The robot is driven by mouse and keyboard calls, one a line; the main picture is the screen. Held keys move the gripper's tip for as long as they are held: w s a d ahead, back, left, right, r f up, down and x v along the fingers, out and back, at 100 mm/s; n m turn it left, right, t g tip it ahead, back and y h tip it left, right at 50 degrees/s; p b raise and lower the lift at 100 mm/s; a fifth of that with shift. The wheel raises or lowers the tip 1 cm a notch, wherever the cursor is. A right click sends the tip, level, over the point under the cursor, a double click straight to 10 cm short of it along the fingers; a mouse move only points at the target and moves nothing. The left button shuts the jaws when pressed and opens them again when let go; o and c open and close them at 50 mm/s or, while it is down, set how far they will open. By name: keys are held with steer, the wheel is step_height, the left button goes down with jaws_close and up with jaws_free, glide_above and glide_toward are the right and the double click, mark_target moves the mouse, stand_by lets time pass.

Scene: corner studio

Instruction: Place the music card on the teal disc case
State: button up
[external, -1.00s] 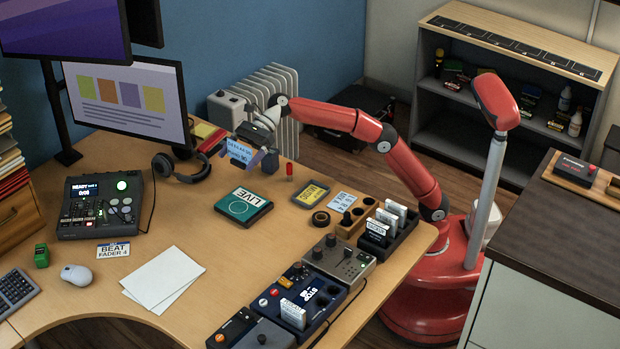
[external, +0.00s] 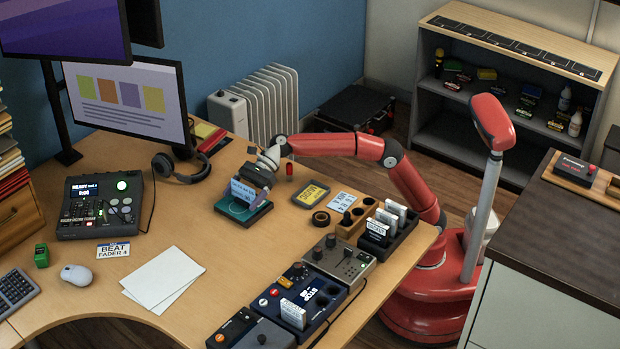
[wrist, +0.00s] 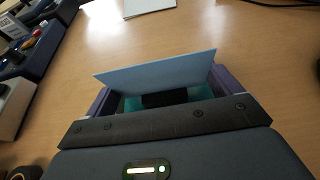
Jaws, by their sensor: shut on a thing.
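The music card, a light blue card with dark print (external: 245,190), is between the fingers of my gripper (external: 251,197). It stands tilted on edge, and its pale blue blank face (wrist: 160,72) shows in the wrist view. The teal disc case (external: 230,210) lies flat on the desk directly below my gripper. A strip of teal (wrist: 132,104) shows behind the card in the wrist view. My gripper is shut on the card. Whether the card's lower edge touches the case cannot be told.
A yellow card tray (external: 310,194), a red cylinder (external: 290,172) and a tape roll (external: 321,218) stand right of the case. Black headphones (external: 181,168) lie at left. White paper sheets (external: 163,278) lie in front, with bare desk between.

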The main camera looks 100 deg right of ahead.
steer(key=shift+f, duration=0.1)
steer(key=o, duration=0.7)
steer(key=shift+s+d+r, duration=0.1)
steer(key=shift+d+r, duration=0.05)
steer(key=shift+r, duration=0.15)
steer(key=p+v, duration=0.1)
steer(key=v, duration=1)
steer(key=shift+s+d+r, duration=0.1)
steer(key=shift+s+d, duration=0.1)
steer(key=shift+s, duration=0.05)
